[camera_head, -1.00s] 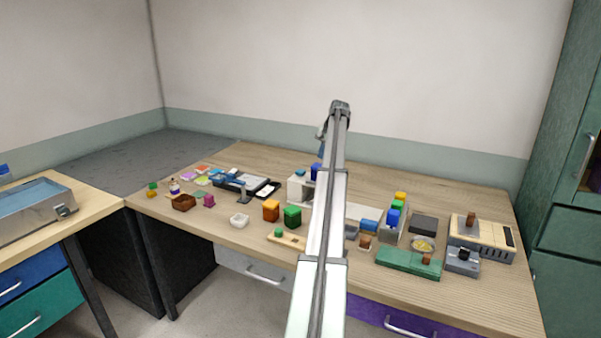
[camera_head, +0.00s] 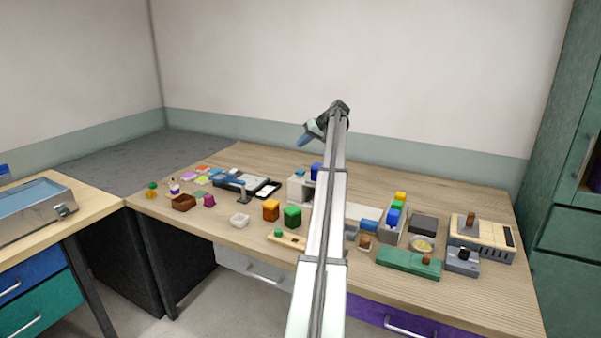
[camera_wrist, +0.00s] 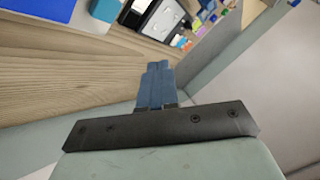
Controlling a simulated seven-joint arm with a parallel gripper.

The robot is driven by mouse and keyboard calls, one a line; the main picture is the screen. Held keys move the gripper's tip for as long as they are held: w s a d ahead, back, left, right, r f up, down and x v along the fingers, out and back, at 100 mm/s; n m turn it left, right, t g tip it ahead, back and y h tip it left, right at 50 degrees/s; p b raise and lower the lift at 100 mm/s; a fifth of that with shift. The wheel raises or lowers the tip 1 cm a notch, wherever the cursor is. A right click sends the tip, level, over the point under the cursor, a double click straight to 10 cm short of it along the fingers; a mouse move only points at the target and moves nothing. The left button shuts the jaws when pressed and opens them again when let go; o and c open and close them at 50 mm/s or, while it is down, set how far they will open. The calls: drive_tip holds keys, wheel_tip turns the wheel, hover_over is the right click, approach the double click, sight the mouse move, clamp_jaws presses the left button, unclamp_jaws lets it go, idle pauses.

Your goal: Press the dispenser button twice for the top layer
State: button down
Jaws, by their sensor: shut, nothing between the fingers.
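My gripper (camera_head: 304,140) is raised above the back of the table, with its blue fingers pointing down and to the left. Its fingers (camera_wrist: 158,75) are shut and empty in the wrist view. A white unit (camera_head: 299,188) with a blue block (camera_head: 316,171) at its top stands at mid table, partly hidden by my arm. I cannot tell for certain whether it is the dispenser, and no button can be made out on it. A wooden strip (camera_head: 292,241) with a green knob (camera_head: 278,232) lies near the front edge. My gripper is apart from all of these.
A rack of coloured blocks (camera_head: 392,230), a green block (camera_head: 408,263) and a beige device (camera_head: 482,238) stand to the right. The back strip of the table is clear.

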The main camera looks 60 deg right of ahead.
sight(299, 171)
drive_tip(key=shift+f, duration=0.1)
drive_tip(key=shift+f, duration=4.3)
drive_tip(key=shift+f, duration=0.4)
drive_tip(key=shift+s+a+f, duration=0.1)
drive_tip(key=shift+a+f, duration=0.15)
drive_tip(key=shift+f, duration=0.35)
drive_tip(key=shift+a+f, duration=0.25)
drive_tip(key=shift+f, duration=0.35)
idle(0.5)
drive_tip(key=shift+r, duration=0.5)
idle(0.3)
drive_tip(key=shift+r, duration=1.1)
drive_tip(key=shift+d+r, duration=0.2)
drive_tip(key=shift+r, duration=0.65)
drive_tip(key=shift+d+r, duration=0.2)
drive_tip(key=shift+r, duration=0.6)
